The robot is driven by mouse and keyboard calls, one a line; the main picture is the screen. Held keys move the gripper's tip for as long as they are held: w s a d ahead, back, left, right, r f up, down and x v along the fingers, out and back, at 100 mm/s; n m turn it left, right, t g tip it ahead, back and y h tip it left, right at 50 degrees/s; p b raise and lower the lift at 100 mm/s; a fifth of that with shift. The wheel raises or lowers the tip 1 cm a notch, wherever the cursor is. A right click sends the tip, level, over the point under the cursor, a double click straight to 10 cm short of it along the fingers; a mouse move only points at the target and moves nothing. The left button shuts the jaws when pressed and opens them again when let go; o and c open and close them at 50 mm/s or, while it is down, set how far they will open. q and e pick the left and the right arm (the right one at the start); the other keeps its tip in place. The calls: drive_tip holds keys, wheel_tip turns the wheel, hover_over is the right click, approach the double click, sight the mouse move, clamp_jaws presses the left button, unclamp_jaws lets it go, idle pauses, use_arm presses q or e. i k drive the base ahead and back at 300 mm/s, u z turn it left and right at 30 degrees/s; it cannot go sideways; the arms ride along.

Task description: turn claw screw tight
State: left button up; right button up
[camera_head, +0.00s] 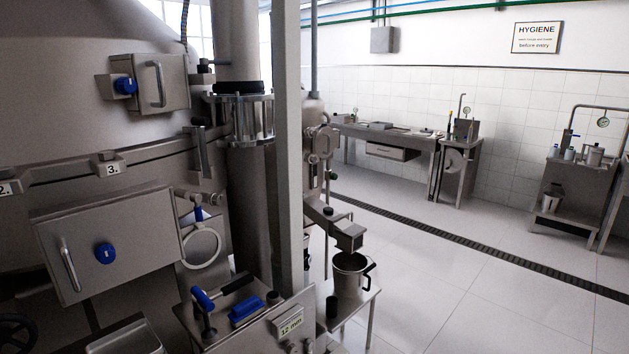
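No gripper of mine shows in the head view. The large steel separator housing (60,80) fills the left side, with a horizontal rim band across it. On the band sit a bracket labelled 3. (108,168) and, at the left edge, a bracket labelled 2. (8,187). A dark upright lever-like part (200,152) stands at the right end of the band. I cannot tell for certain which part is the claw screw, or how tight it is.
A steel box with a blue knob (105,254) and a smaller one (152,84) jut from the housing. Blue-handled tools (247,309) lie on a low stand. A thick vertical pipe (252,200) stands mid-left. A metal jug (349,277) stands under a spout. Open floor (450,290) lies right.

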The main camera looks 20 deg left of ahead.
sight(215, 199)
drive_tip(key=u, duration=0.2)
drive_tip(key=i, duration=1.6)
drive_tip(key=u, duration=1.5)
drive_tip(key=i, duration=0.6)
drive_tip(key=u, duration=0.65)
drive_tip(key=k, duration=0.4)
drive_tip(key=z, duration=0.05)
